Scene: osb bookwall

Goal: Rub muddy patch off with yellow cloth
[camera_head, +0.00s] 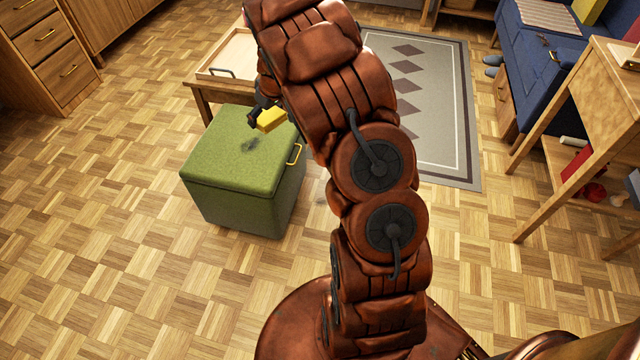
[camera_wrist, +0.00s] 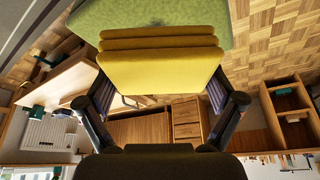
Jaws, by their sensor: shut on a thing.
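The yellow cloth (camera_head: 270,119) is a folded pad held in my gripper (camera_head: 257,115), above the top of a green ottoman (camera_head: 226,160). In the wrist view the cloth (camera_wrist: 160,65) fills the space between the fingers of my gripper (camera_wrist: 160,90), with its folded layers at the far edge. A dark muddy patch (camera_head: 250,145) shows on the ottoman's top, just below and left of the cloth in the head view. The cloth looks apart from the patch; I cannot tell its exact height.
A low wooden table with a tray (camera_head: 225,55) stands right behind the ottoman. A grey rug (camera_head: 440,110) lies to the right. Wooden drawers (camera_head: 50,55) stand at the far left, and a blue sofa (camera_head: 535,60) at the right. The parquet left of the ottoman is clear.

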